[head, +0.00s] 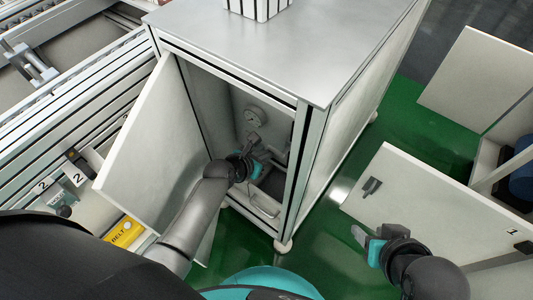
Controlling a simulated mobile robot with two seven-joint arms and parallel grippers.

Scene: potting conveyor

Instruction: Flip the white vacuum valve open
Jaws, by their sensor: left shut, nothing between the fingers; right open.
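The open cabinet (303,150) stands in the middle of the head view, its door (150,135) swung out to the left. My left arm reaches into it. My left gripper (254,146) is inside, its fingers shut and empty, just below a round gauge-like disc (255,116) on the back wall. I cannot clearly make out the white vacuum valve; small pale parts beside the gripper are partly covered by it and the cabinet's frame. My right gripper (362,240) is open and empty, outside the cabinet at lower right, in front of a panel marked 1.
A curved handle (263,208) shows low inside the cabinet. The panel marked 1 (430,200) has a dark handle (371,186). A yellow BELT label (123,232) and numbered parts lie left of the door. Green floor (395,125) is free right of the cabinet.

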